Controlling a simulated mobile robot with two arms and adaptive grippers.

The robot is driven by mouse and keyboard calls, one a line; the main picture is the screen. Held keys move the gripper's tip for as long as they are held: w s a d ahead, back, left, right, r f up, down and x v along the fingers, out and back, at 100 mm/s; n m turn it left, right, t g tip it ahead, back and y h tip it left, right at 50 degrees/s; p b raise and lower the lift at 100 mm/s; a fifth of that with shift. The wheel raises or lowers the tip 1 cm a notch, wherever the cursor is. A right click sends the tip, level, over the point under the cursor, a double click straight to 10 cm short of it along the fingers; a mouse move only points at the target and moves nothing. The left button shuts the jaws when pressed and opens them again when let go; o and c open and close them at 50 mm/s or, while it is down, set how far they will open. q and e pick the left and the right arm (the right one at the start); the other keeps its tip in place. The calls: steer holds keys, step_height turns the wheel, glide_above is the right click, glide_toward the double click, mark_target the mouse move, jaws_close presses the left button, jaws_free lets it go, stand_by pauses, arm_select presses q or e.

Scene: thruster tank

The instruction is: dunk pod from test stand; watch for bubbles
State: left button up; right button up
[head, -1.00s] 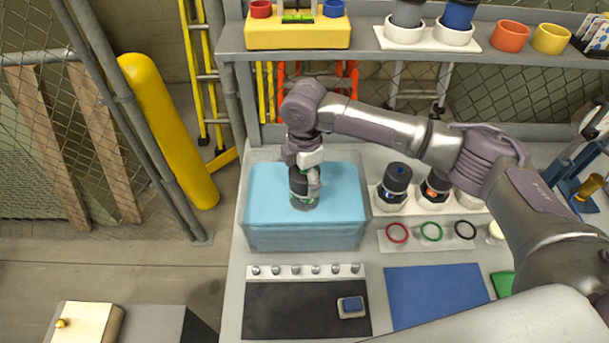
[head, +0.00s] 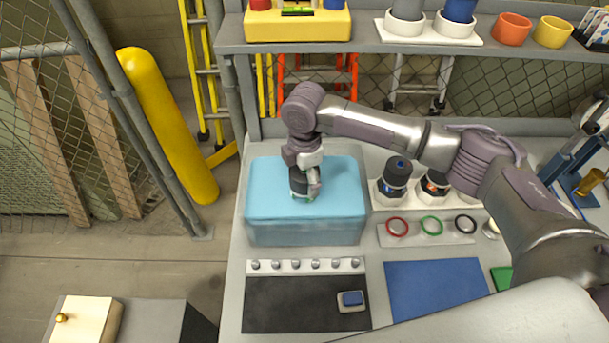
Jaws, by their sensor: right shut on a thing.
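The tank (head: 305,232) is a clear box of light blue water on the bench. My right gripper (head: 308,190) points down over it and is shut on a dark pod (head: 298,183). The pod's lower part is at or under the water surface, with a bit of green near its bottom. I cannot make out any bubbles. The test stand (head: 403,201) is a white rack right of the tank, holding dark pods, one with a blue mark (head: 396,172) and one with an orange mark (head: 433,184). My left gripper is out of view.
Red, green and black rings (head: 431,226) lie on a tray in front of the rack. A shelf (head: 365,38) runs behind.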

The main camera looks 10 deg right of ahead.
steer(key=shift+f, duration=0.8)
steer(key=shift+f+b, duration=0.35)
steer(key=shift+f, duration=0.55)
steer(key=shift+f, duration=0.9)
steer(key=shift+b, duration=0.3)
steer(key=shift+f, duration=0.9)
stand_by(4.2)
